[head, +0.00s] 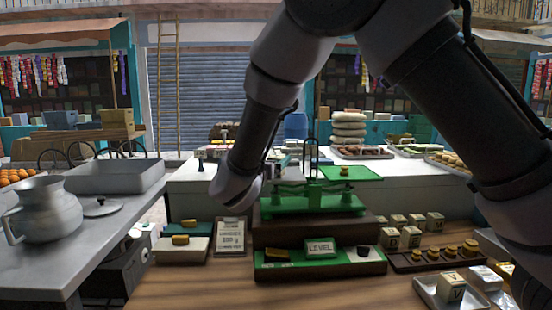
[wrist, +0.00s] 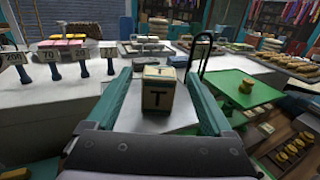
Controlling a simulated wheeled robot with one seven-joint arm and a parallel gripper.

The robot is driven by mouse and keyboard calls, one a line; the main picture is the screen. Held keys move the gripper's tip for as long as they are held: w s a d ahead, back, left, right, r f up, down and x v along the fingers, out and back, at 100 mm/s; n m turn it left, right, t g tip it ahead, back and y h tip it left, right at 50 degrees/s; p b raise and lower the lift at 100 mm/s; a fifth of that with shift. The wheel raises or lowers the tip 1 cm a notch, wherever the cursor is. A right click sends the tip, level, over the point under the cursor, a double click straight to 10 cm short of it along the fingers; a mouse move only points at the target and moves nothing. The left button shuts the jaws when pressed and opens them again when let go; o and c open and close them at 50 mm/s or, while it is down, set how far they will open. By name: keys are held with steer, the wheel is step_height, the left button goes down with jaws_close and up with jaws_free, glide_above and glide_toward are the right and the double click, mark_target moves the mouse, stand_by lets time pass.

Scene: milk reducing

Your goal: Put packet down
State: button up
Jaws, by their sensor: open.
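The packet, a small pale block with a dark T on its front and a tan top (wrist: 157,95), sits upright on a pale flat plate (wrist: 185,121) in the wrist view. My gripper (wrist: 158,76) is open, with one teal finger on each side of the packet and a visible gap at both sides. The green balance scale (head: 312,197) stands at the middle of the head view. Its right pan (head: 352,173) carries a brass weight (head: 345,170). In the head view, my arm hides most of the gripper, and I cannot make out the packet there.
Several lettered packets (head: 397,221) and a rack of brass weights (head: 433,258) stand to the right. A tray (head: 426,290) holds a packet marked V (head: 451,287). A LEVEL sign (head: 320,247) is in front; a printed card (head: 230,238) and jug (head: 45,212) are left.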

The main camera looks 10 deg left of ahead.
steer(key=s+a, duration=0.1)
steer(key=s, duration=0.7)
steer(key=shift+s, duration=0.15)
steer(key=w+d+r+m+g+h, duration=0.1)
steer(key=w+d+m+g+h, duration=0.2)
steer(key=d, duration=0.5)
steer(key=w+d+r+m+g+h, duration=0.1)
steer(key=w+d+m+g+h, duration=0.1)
steer(key=d+m, duration=0.4)
steer(key=s+d+m+g, duration=0.3)
steer(key=d+m+g, duration=0.5)
steer(key=d, duration=1)
steer(key=s+d+r+m+t+y, duration=0.1)
steer(key=s+d+r+m+y, duration=0.3)
steer(key=m, duration=0.6)
steer(key=s+d+r+m+t+y, duration=0.1)
steer(key=s+d+r+m+y, duration=0.3)
steer(key=s+m, duration=0.5)
steer(key=shift+s+d+m+y, duration=0.2)
steer(key=shift+d+m+y, duration=0.5)
steer(key=shift+m, duration=0.6)
steer(key=shift+a, duration=0.1)
